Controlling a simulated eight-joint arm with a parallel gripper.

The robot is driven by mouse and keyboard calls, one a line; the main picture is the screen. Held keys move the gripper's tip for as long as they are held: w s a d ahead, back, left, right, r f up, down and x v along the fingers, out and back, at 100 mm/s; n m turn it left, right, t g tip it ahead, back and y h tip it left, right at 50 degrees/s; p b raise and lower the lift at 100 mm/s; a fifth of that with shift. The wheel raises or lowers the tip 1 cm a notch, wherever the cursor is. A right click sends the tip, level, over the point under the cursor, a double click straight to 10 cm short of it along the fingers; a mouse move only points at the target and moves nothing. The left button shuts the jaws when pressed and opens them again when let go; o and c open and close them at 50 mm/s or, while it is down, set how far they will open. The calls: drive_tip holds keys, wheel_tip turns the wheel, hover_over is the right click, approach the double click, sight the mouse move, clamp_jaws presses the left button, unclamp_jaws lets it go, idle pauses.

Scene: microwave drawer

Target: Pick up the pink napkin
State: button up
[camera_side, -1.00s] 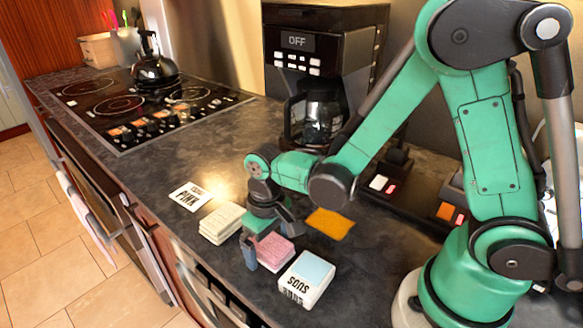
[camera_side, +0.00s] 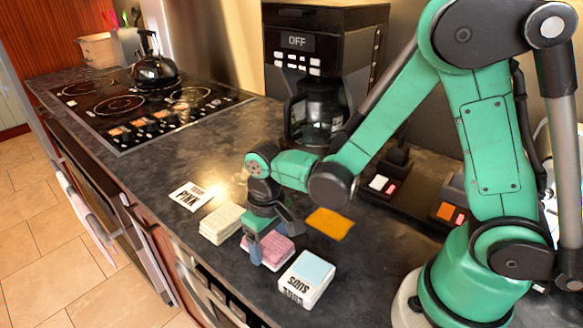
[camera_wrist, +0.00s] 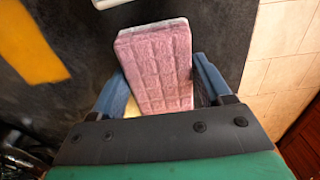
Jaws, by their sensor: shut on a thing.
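The pink napkin (camera_side: 275,249) is a folded, quilted block lying on the dark counter, between a cream stack and a white box. In the wrist view the pink napkin (camera_wrist: 158,62) stands out between the two blue fingers. My gripper (camera_side: 258,250) is down at the napkin, and in the wrist view my gripper (camera_wrist: 162,95) has one finger on each side of it, shut on it. The napkin's near end is hidden by the gripper body. I cannot tell whether it is clear of the counter.
The cream stack (camera_side: 221,223) is close on the left and the white box with a blue top (camera_side: 307,278) close on the right. An orange cloth (camera_side: 330,223) lies behind. A white card (camera_side: 189,195) lies farther left. A coffee maker (camera_side: 322,70) stands at the back.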

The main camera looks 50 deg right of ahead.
sight(269, 240)
wheel_tip(269, 240, up, 20)
drive_tip(key=shift+f, duration=0.2)
idle(0.4)
